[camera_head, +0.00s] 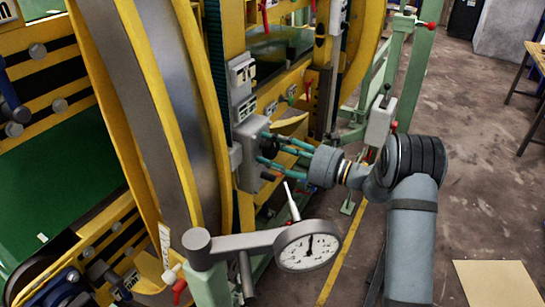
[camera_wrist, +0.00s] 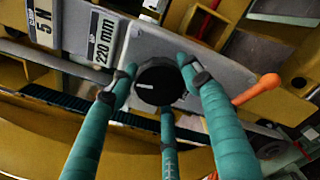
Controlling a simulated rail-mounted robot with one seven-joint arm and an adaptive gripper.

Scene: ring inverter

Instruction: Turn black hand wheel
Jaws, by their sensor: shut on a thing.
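The black hand wheel (camera_wrist: 158,86) is a round black knob with a white line on its face, mounted on a light grey panel. It sits between the teal fingers of my gripper (camera_wrist: 160,70) in the wrist view. One fingertip is at its left, one at its right, and a third is below. The fingers are shut on the wheel's rim. In the head view my gripper (camera_head: 268,150) reaches left to a grey box (camera_head: 250,165) on the machine.
A round dial gauge (camera_head: 308,247) on a grey arm stands in front of my gripper. Red-handled levers and an orange lever (camera_wrist: 257,88) are close by. A large yellow ring frame (camera_head: 160,110) stands left. The floor (camera_head: 480,180) at right is mostly clear.

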